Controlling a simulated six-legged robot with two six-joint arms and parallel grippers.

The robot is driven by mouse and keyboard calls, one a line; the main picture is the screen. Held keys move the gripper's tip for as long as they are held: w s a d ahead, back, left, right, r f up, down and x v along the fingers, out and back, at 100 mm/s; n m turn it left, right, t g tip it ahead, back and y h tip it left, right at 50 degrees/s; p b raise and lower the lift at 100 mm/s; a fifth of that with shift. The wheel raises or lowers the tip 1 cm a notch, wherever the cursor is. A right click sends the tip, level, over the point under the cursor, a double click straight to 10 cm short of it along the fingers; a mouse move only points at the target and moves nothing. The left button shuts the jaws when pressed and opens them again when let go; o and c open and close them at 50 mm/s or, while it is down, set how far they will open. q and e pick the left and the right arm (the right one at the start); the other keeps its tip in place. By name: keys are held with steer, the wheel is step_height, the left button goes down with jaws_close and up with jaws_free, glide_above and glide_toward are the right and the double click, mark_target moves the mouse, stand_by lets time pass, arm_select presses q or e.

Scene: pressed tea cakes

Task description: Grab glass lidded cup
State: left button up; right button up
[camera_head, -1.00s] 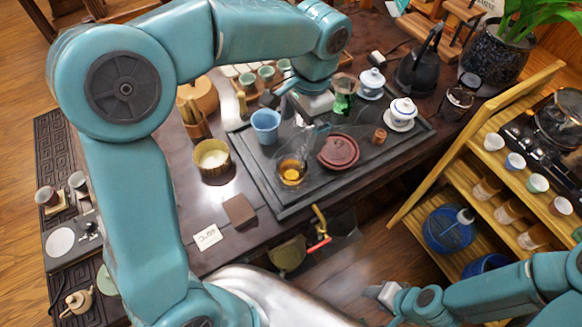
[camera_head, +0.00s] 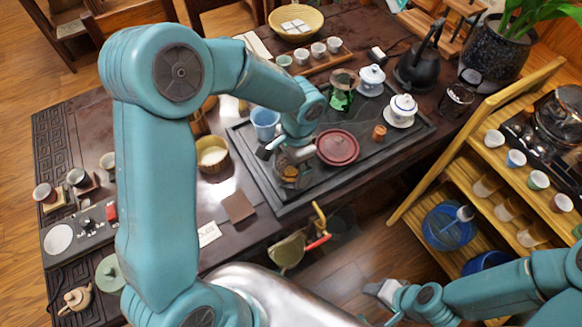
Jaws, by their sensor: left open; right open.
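My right gripper (camera_head: 380,292) is open and empty, low over the floor, away from the table.
A wooden shelf (camera_head: 470,165) stands at the right.

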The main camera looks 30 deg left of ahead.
mark_target(291, 173)
arm_select(q)
steer(key=shift+s, duration=0.1)
steer(key=c, duration=1)
steer(key=shift+c, duration=0.2)
steer(key=shift+r, duration=0.2)
step_height(291, 173, up, 20)
steer(key=shift+f+p, duration=0.2)
steer(key=shift+p, duration=0.35)
stand_by(0.4)
